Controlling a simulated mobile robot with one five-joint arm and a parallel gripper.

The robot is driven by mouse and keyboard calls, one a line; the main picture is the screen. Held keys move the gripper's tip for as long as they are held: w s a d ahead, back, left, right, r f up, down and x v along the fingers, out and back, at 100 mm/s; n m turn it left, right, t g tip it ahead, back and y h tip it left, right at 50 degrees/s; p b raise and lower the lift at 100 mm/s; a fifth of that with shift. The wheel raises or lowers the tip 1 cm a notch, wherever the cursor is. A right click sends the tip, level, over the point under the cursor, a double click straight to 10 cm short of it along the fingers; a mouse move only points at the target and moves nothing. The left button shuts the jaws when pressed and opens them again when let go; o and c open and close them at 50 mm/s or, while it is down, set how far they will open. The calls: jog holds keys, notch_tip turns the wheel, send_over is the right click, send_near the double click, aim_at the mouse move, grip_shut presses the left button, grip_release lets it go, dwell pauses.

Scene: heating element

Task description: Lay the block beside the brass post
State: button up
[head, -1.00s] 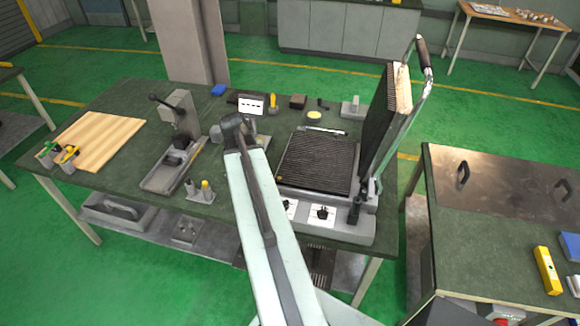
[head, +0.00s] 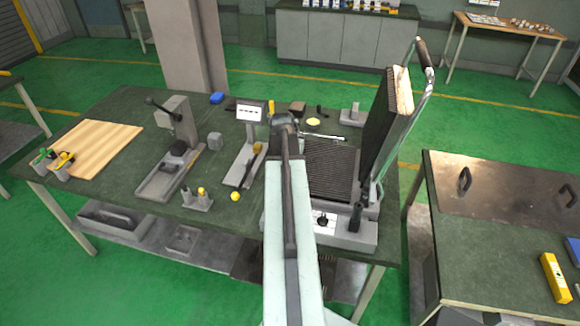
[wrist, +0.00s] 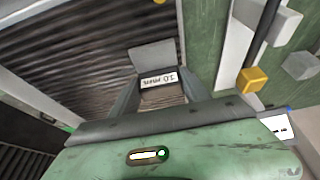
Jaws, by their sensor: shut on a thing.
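My gripper (wrist: 160,98) is shut on a grey block (wrist: 152,56) with a white label, seen between the two fingers in the wrist view. The block is over the dark ribbed plate of the press. In the head view my arm hides the gripper and block. A brass-coloured post (wrist: 252,80) stands right of the gripper in the wrist view, on a pale base. In the head view a small brass-coloured piece (head: 257,148) shows on the gauge stand, left of my arm; it looks like the same post.
The open press has a ribbed lower plate (head: 332,165) and a raised lid (head: 385,120) at the right. A wooden board (head: 95,148) lies farther left.

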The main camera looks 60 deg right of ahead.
jog(key=shift+f, duration=0.75)
jog(key=shift+r, duration=0.2)
jog(key=shift+f, duration=0.25)
jog(key=o, duration=1.5)
jog(key=shift+r, duration=0.1)
jog(key=shift+o, duration=0.2)
jog(key=p+v, duration=1.1)
jog(key=v, duration=0.1)
jog(key=shift+r, duration=0.25)
